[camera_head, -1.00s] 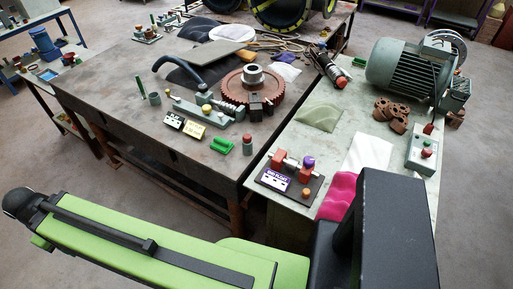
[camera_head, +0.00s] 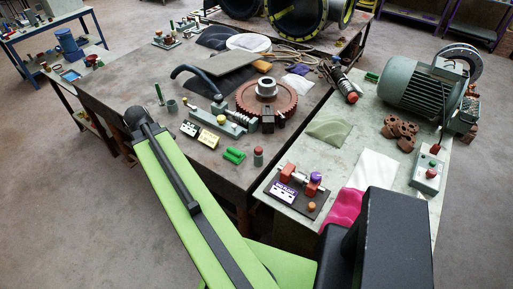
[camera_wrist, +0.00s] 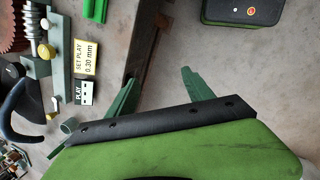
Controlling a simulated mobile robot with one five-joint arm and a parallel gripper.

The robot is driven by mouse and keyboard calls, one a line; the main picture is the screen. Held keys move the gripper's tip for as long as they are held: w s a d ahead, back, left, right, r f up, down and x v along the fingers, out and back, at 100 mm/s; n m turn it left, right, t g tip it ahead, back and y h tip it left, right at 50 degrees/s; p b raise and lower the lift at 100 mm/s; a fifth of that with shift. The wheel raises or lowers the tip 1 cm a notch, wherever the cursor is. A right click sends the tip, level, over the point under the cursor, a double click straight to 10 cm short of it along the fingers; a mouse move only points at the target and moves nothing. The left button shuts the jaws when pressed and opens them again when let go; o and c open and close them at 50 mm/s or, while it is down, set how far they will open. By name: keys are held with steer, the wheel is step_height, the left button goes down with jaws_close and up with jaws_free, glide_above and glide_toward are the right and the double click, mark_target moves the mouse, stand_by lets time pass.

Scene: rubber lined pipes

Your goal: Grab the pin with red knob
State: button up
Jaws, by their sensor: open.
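A short upright grey-green pin with a red knob (camera_head: 258,155) stands on the dark workbench (camera_head: 190,165) near its front right corner, in the head view. It is just right of a green block (camera_head: 234,156). I do not see the pin in the wrist view. The green block shows at the top edge there (camera_wrist: 93,8). My gripper (camera_wrist: 161,69) is open and empty in the wrist view, its two green fingers spread wide beside the bench's edge. In the head view my arm reaches to the bench's left front side, and the fingers are hidden.
A yellow plate (camera_head: 208,138), a black-and-white plate (camera_head: 190,129) and a red-brown gear (camera_head: 287,99) lie left of and behind the pin. The right table holds a purple-knobbed fixture (camera_head: 290,193), a green motor (camera_head: 420,85) and a control box (camera_head: 428,175). Floor is open at left.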

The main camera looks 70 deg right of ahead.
steer(key=s+d+r+n+g+p, duration=0.1)
steer(key=s+d+r+n+p, duration=0.3)
steer(key=s+d, duration=0.85)
steer(key=m+g, duration=0.1)
glide_toward(256, 149)
steer(key=shift+h, duration=0.4)
steer(key=b+x, duration=0.1)
steer(key=b, duration=0.3)
steer(key=b+x, duration=0.2)
steer(key=b, duration=0.1)
steer(key=b+x, duration=0.1)
steer(key=b, duration=0.3)
steer(key=shift+a+f+b, duration=0.2)
steer(key=shift+f+b, duration=0.05)
steer(key=shift+b, duration=0.1)
steer(key=b+x, duration=0.5)
steer(key=shift+f, duration=0.2)
steer(key=shift+r, duration=0.2)
jaws_close()
